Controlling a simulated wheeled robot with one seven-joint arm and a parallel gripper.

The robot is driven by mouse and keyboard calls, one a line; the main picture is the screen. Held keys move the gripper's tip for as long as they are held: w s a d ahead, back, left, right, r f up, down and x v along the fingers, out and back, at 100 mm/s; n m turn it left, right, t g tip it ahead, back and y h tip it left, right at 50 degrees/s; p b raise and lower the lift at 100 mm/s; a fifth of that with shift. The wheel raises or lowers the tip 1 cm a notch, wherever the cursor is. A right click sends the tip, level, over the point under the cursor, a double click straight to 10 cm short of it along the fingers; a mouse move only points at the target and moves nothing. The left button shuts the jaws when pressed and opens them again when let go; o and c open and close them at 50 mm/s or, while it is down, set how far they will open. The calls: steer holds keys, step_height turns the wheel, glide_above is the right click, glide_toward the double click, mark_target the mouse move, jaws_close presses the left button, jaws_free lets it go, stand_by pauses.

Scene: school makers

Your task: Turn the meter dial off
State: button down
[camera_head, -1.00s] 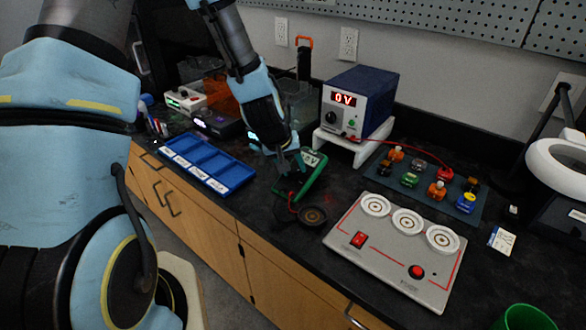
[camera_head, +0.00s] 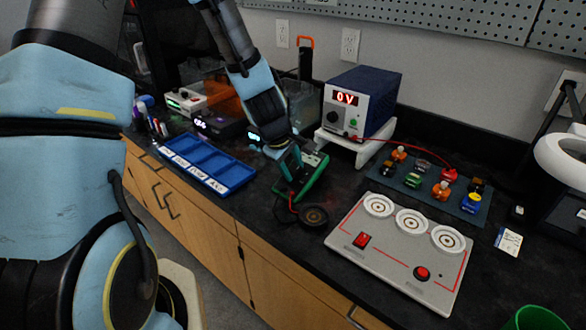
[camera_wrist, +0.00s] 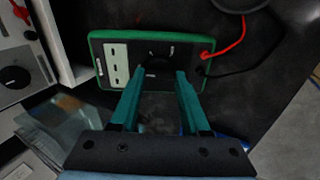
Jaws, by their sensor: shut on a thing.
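The meter is a dark handheld unit with a green rim and a pale display panel. It lies on the black counter in the head view (camera_head: 318,174) and fills the upper middle of the wrist view (camera_wrist: 194,68). Its dark round dial (camera_wrist: 156,62) sits between my fingertips, partly hidden by them, so its pointer setting is unreadable. My gripper (camera_head: 294,172) reaches down over the meter. In the wrist view its two teal fingers (camera_wrist: 160,76) are closed on the dial from both sides.
A power supply (camera_head: 356,102) reading 0 V stands on a white riser (camera_head: 372,147) behind the meter. A blue tray (camera_head: 238,176) lies left. A grey panel with white rings (camera_head: 390,262) lies right. Red and black leads (camera_wrist: 238,42) leave the meter.

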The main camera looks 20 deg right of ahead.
steer(key=shift+n, duration=0.3)
stand_by(0.4)
steer(key=shift+c, duration=2)
jaws_free()
steer(key=shift+r, duration=0.1)
steer(key=v, duration=1)
steer(key=shift+a+r+p, duration=0.2)
steer(key=shift+r+p, duration=0.1)
steer(key=shift+s, duration=0.1)
steer(key=s+a+r+m+g+y, duration=0.1)
steer(key=a+m, duration=0.6)
steer(key=a, duration=1.9)
steer(key=r+y, duration=0.1)
steer(key=y, duration=0.1)
steer(key=shift+s+r+y, duration=0.2)
steer(key=shift+s+y, duration=0.2)
